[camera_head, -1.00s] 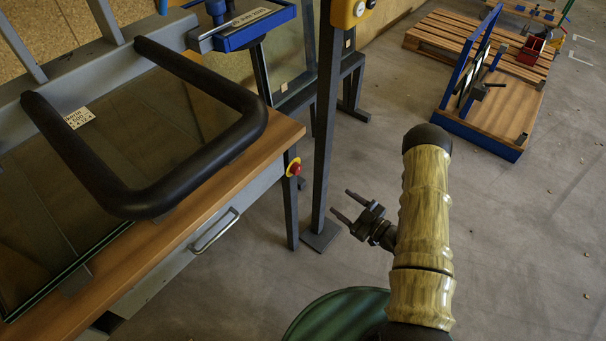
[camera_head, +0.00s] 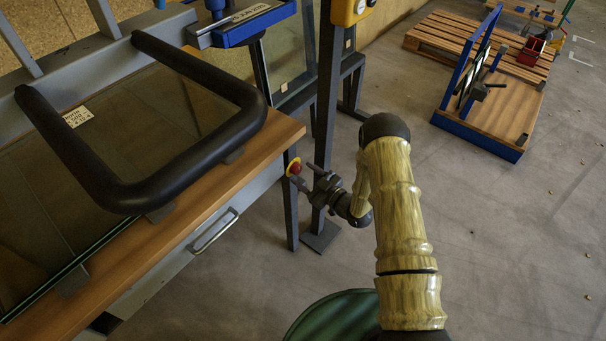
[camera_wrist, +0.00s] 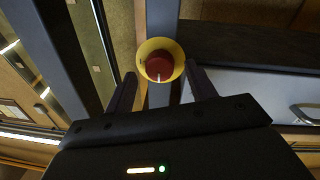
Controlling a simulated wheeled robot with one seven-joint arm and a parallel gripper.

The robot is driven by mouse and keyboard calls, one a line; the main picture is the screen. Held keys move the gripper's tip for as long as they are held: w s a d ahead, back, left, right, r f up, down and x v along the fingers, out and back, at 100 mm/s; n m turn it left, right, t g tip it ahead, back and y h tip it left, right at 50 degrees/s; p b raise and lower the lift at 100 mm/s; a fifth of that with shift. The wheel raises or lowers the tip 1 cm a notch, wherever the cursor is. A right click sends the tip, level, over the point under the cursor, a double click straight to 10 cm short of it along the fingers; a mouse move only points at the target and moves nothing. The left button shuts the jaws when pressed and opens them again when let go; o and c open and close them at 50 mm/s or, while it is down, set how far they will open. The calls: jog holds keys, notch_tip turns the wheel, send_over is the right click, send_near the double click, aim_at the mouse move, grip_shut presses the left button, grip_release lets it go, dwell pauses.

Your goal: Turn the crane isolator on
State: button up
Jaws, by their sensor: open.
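A red knob (camera_head: 295,168) on a round yellow plate sits at the table's right corner, by a dark leg. I take it to be the crane isolator; no label on it is readable. In the wrist view the red knob (camera_wrist: 159,66) shows a white mark at its lower edge, on the yellow plate (camera_wrist: 177,52). My gripper (camera_head: 304,174) is close to the knob. In the wrist view my gripper (camera_wrist: 161,78) is open, with one finger on each side of the knob in the picture. I cannot tell whether the fingertips touch it or how deep they reach.
The wooden table edge (camera_head: 200,205) and a drawer handle (camera_head: 213,231) lie to the left. A black tubular frame (camera_head: 190,165) stands over the glass. A dark post carries a yellow box (camera_head: 350,10) just behind my gripper. Open floor lies to the right.

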jog(key=shift+x, duration=0.8)
jog(key=c, duration=1)
jog(key=shift+d, duration=0.1)
